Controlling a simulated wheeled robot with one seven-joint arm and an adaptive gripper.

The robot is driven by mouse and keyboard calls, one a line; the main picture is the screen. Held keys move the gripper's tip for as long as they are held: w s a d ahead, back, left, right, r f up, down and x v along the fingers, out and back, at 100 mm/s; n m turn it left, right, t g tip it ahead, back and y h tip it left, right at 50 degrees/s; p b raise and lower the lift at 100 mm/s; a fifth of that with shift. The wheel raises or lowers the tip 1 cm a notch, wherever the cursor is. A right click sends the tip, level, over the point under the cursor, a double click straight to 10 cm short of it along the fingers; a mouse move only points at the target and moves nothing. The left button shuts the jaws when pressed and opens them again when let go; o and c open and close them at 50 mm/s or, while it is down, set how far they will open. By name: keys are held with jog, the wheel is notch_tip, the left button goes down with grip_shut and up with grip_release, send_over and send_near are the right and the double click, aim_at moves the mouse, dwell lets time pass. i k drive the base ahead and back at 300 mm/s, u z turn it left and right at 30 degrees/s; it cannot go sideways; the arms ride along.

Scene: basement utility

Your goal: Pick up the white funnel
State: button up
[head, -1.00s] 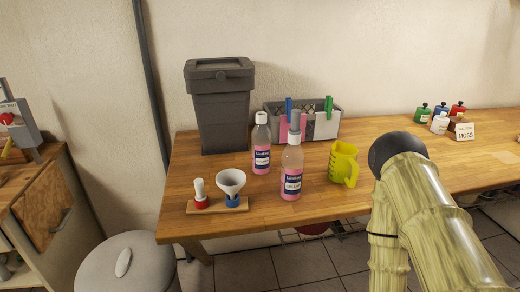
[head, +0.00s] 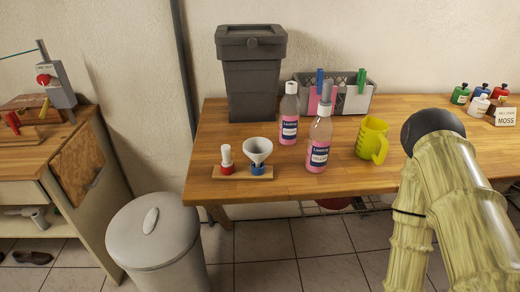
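The white funnel (head: 258,149) stands upright on the wooden table, near its front left edge. Its narrow end is down at a blue ring or base (head: 258,169) on a small wooden board (head: 239,174). A white piece with a red base (head: 227,160) stands just left of it on the same board. My arm comes in at the lower right, well to the right of the funnel. My gripper cannot be made out in the head view.
Two pink-liquid bottles (head: 319,142) and (head: 289,117) stand right of the funnel. A yellow jug (head: 372,139), a grey bin (head: 252,75) and a grey crate (head: 345,96) are on the table (head: 440,101). A lidded trash can (head: 155,240) stands on the floor in front, left.

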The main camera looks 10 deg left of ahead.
aim_at(258, 148)
jog(key=u, duration=1.5)
jog(key=k, duration=0.75)
jog(key=u, duration=0.05)
jog(key=i, duration=0.35)
